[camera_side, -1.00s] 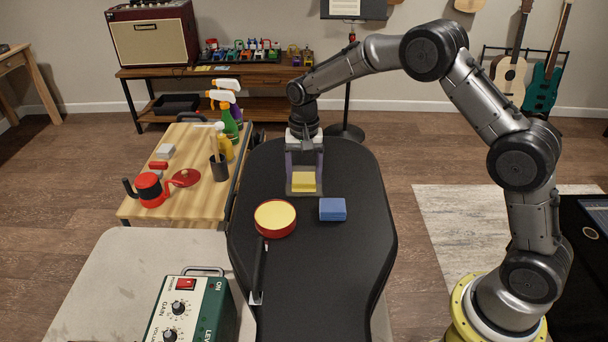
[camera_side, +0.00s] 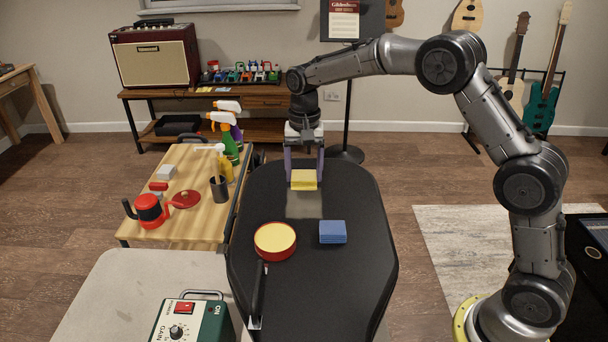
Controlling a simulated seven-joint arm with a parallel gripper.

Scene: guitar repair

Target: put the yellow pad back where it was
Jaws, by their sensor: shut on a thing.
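The yellow pad (camera_side: 304,180) is between the two fingers of my gripper (camera_side: 304,172), which is shut on it. The pad looks raised above the far part of the black guitar-case-shaped surface (camera_side: 350,270). A pale, flat rectangular patch (camera_side: 305,205) shows on the black surface just below the pad. A blue pad (camera_side: 332,232) lies on the black surface, nearer the camera and slightly right of the yellow pad.
A red pan (camera_side: 275,241) with a yellow inside and black handle lies left of the blue pad. A wooden side table (camera_side: 205,222) at left holds a red pot (camera_side: 150,209), a dark cup (camera_side: 218,188) and spray bottles (camera_side: 229,145). The black surface's right side is clear.

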